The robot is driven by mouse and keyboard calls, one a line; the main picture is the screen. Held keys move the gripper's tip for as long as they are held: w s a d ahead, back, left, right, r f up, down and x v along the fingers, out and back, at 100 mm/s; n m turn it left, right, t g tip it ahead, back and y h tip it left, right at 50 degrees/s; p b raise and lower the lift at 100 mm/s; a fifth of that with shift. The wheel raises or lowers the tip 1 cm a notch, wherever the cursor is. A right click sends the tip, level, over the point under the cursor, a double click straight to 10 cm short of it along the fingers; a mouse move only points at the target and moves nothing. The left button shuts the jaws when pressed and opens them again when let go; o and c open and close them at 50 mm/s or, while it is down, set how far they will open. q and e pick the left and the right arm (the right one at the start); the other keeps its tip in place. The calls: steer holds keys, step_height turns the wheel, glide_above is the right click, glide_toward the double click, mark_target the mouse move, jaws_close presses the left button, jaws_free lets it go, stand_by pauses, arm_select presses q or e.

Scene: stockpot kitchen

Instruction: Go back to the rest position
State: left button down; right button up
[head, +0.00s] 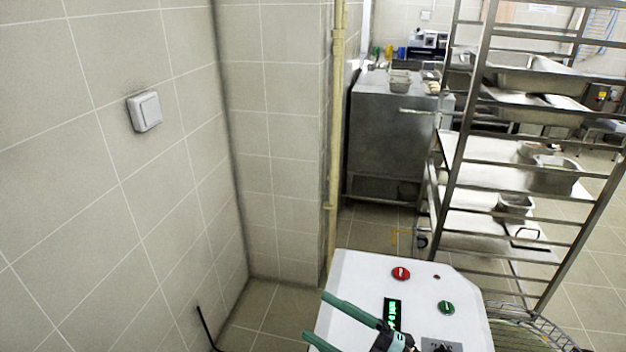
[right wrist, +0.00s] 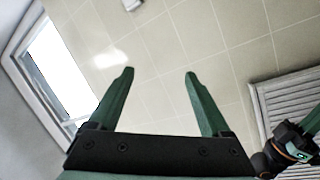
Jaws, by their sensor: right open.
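My right gripper (head: 316,316) is at the bottom of the head view, with its two green fingers pointing left over the floor by the tiled wall. It is open, and nothing is between the fingers. In the right wrist view my right gripper (right wrist: 159,73) shows both green fingers apart, with only pale tiles behind them.
A white panel (head: 362,275) with red and green buttons is behind and beside my right gripper. A tiled wall (head: 110,200) with a light switch (head: 145,111) fills the left. A metal tray rack (head: 468,120) stands right, a steel cabinet (head: 385,135) behind.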

steer(key=d+f+m+t+h+p, duration=0.1)
steer(key=d+f+m+t+h, duration=0.5)
steer(key=m, duration=0.4)
steer(key=s+d+f+m+g+h+p, duration=0.1)
steer(key=s+d+f+m+g+h, duration=0.2)
steer(key=s+f, duration=0.4)
steer(key=s+d+f+m+g+h+p, duration=0.1)
steer(key=s+d+f+m+g+h, duration=0.2)
steer(key=s+d+f+m+h, duration=0.2)
step_height(320, 180, down, 4)
steer(key=s+m+h, duration=0.1)
steer(key=s+m, duration=0.1)
steer(key=m, duration=0.1)
steer(key=shift+s+d+r+g, duration=0.2)
steer(key=shift+s+g, duration=0.1)
steer(key=shift+s, duration=0.1)
